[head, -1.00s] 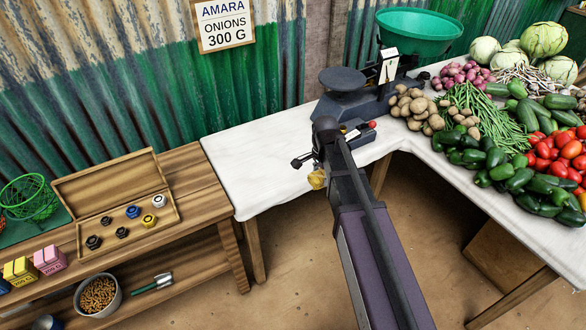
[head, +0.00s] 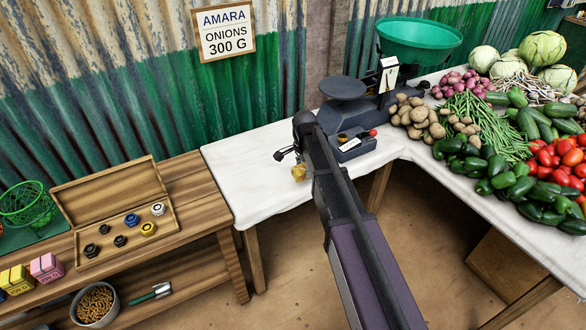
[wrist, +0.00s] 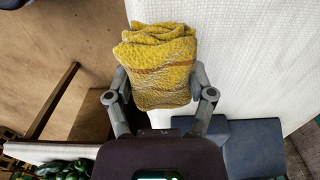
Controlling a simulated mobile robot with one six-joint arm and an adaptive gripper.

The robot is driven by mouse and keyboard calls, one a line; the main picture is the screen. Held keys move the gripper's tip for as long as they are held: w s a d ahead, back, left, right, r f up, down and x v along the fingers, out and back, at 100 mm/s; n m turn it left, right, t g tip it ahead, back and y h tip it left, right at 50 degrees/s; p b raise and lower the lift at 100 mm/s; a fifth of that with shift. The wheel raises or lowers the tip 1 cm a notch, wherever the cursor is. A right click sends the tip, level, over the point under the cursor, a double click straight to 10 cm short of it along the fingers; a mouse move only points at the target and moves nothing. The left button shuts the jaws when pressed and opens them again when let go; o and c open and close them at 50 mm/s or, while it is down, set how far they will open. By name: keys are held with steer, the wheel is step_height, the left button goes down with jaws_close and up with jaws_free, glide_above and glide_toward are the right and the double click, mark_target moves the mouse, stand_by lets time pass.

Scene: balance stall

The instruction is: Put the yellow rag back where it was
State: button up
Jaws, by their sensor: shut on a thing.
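The yellow rag (wrist: 158,62) is bunched between the fingers of my gripper (wrist: 160,90) in the wrist view, with brown streaks across it. In the head view only a small part of the rag (head: 298,172) shows beside my gripper (head: 290,164), mostly hidden by my arm. My gripper is shut on the rag near the front edge of the white-covered table (head: 245,170). In the wrist view the rag overlaps the table edge, with the white cloth (wrist: 245,60) to its right and brown floor to its left. I cannot tell its height above the cloth.
A dark balance scale with a green bowl (head: 420,35) and a small grey box (head: 352,146) stand right of my gripper. Potatoes (head: 420,115) and other vegetables crowd the right side. A wooden bench with an open weight box (head: 112,190) is at left. The white table's left part is clear.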

steer(key=w+a, duration=0.3)
steer(key=w, duration=0.1)
steer(key=shift+a+f, duration=0.1)
steer(key=shift+f, duration=0.15)
steer(key=shift+w+a, duration=0.3)
steer(key=shift+w, duration=0.15)
steer(key=shift+w+a+f+b, duration=0.15)
steer(key=shift+f+b, duration=0.2)
steer(key=shift+b, duration=0.2)
step_height(320, 180, down, 3)
steer(key=b, duration=0.3)
steer(key=shift+f, duration=0.1)
steer(key=o, duration=1)
steer(key=shift+c, duration=0.2)
